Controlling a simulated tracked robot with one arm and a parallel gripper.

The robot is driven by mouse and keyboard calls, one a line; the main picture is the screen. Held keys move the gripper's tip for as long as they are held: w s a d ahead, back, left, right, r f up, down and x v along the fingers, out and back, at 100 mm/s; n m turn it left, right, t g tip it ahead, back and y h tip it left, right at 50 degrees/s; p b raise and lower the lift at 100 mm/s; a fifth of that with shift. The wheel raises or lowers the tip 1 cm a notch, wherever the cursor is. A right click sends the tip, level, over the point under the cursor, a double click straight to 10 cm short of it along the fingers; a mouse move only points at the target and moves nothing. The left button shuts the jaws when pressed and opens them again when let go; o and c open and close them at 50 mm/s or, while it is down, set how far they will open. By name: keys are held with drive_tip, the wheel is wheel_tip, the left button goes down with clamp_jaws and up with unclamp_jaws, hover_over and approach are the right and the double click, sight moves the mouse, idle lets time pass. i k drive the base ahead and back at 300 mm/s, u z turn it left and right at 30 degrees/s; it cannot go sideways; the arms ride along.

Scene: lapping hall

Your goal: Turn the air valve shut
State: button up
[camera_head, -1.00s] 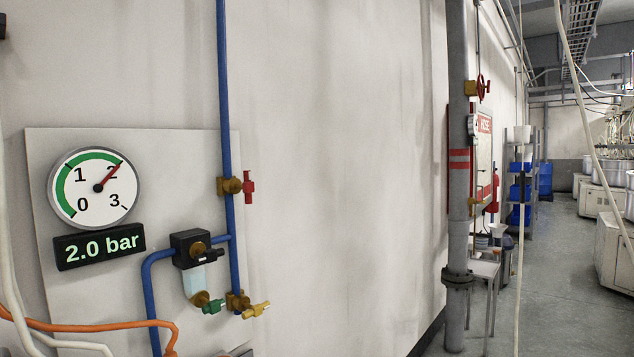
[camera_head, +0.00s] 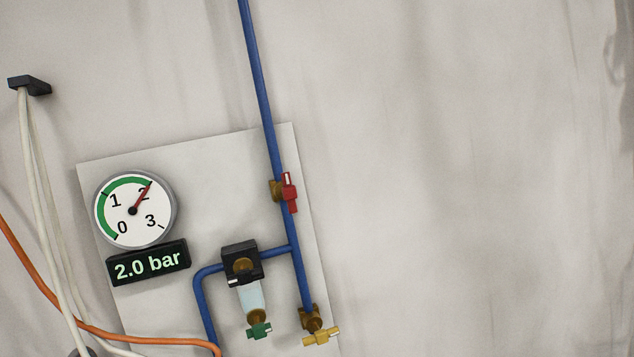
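A valve with a red handle (camera_head: 290,192) sits on the blue air pipe (camera_head: 262,98), right of the gauge. Its handle lies roughly along the pipe. A yellow-handled valve (camera_head: 321,337) is at the pipe's lower end, its handle across the pipe. A small green-handled drain (camera_head: 259,330) hangs under the filter bowl. The round gauge (camera_head: 134,210) points to about 2, and the display (camera_head: 148,262) below it reads 2.0 bar. Which valve is the air valve is not labelled. My gripper does not show.
A black filter-regulator (camera_head: 241,262) sits on the pale backing panel (camera_head: 205,190). The wall on the right (camera_head: 470,180) is bare.

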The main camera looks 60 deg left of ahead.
sight(288, 189)
drive_tip(key=u, duration=0.3)
drive_tip(key=i, duration=0.75)
drive_tip(key=u, duration=0.65)
